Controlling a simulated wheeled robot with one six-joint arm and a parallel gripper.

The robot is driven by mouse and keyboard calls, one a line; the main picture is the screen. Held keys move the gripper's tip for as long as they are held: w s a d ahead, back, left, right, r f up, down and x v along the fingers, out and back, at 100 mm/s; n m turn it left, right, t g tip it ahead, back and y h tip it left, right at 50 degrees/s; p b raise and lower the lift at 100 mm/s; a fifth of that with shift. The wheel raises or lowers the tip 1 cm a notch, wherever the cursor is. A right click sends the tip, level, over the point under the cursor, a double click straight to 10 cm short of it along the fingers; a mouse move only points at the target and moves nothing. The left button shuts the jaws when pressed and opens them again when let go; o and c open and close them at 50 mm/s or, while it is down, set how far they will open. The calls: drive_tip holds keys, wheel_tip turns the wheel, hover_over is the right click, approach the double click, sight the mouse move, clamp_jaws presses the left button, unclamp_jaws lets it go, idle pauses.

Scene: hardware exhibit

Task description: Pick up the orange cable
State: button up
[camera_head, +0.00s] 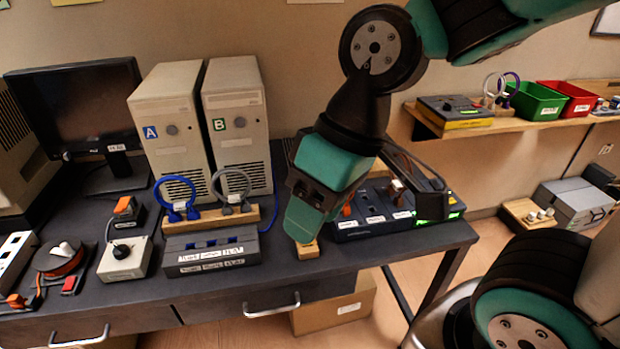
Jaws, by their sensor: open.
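A coil of orange-red cable (64,267) lies at the left end of the dark desk, with a white piece on top of it. An orange plug (15,300) on a dark lead is at the desk's front left edge; I cannot tell whether it belongs to the coil. My gripper (304,238) points down at the desk's front edge, right of centre, far to the right of the coil. It is open. Its fingertips are largely hidden by its green housing. A small wooden block (307,251) shows just below it; I cannot tell whether they touch.
A wooden stand (210,219) holds a blue and a grey cable loop behind a grey labelled box (211,250). Computer towers A (170,115) and B (235,115) and a monitor (75,105) stand behind. A switch box (126,258) sits beside the coil. A shelf (455,128) holds bins at right.

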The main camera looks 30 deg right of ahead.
drive_tip(key=w+d+m+t+h+p, duration=0.15)
drive_tip(key=w+d+m, duration=0.35)
drive_tip(key=w+d, duration=0.5)
drive_tip(key=w+d+f+m+t+h+p, duration=0.25)
drive_tip(key=w+d+m, duration=0.25)
drive_tip(key=w+d, duration=0.65)
drive_tip(key=p+x, duration=0.1)
drive_tip(key=x, duration=0.2)
drive_tip(key=d+p+x, duration=0.1)
drive_tip(key=x, duration=0.5)
drive_tip(key=shift+s+d+f+p, duration=0.3)
drive_tip(key=shift+f+p, duration=0.1)
drive_tip(key=shift+f, duration=0.1)
drive_tip(key=shift+s+p+x, duration=0.2)
drive_tip(key=shift+p+x, duration=0.4)
drive_tip(key=shift+x, duration=1)
drive_tip(key=shift+s+p+x, duration=0.2)
drive_tip(key=shift+p+x, duration=0.4)
drive_tip(key=shift+x, duration=1)
drive_tip(key=shift+d+f, duration=0.15)
drive_tip(key=shift+c, duration=0.3)
clamp_jaws()
